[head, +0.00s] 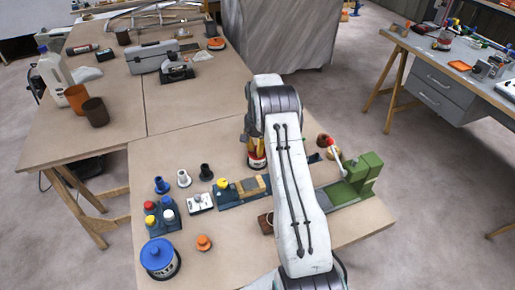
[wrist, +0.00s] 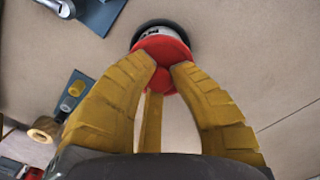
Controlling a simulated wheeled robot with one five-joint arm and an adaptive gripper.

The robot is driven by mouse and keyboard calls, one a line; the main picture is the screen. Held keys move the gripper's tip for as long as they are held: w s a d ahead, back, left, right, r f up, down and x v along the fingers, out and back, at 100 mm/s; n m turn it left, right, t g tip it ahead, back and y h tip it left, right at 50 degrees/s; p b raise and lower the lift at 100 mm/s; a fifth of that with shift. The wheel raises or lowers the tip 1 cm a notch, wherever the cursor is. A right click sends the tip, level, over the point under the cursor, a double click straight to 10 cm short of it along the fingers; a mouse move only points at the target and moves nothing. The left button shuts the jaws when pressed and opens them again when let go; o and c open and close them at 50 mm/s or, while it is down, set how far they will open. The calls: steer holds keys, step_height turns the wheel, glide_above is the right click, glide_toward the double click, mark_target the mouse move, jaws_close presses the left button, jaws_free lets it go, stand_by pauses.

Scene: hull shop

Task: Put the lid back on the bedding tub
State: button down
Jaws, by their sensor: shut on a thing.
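My gripper (head: 257,148) points down at the far side of the front table, partly hidden by my arm. In the wrist view its yellow fingers (wrist: 164,78) are closed around a red lid (wrist: 163,48). The lid is at a small tub with a white, lettered band (wrist: 152,32) and a black rim (wrist: 180,29). The tub also shows below my fingers in the head view (head: 257,163). I cannot tell whether the lid is fully seated, as my fingers cover part of it.
A blue-lidded tub (head: 159,256) and an orange knob (head: 204,242) are at front left. Several coloured knobs stand on a blue block (head: 162,218). A green machine (head: 356,178) is right of my arm.

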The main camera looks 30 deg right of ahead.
steer(key=c, duration=0.5)
jaws_free()
steer(key=shift+c, duration=0.2)
steer(key=shift+r, duration=0.2)
steer(key=shift+r+p, duration=2.1)
steer(key=shift+r, duration=1.25)
jaws_close()
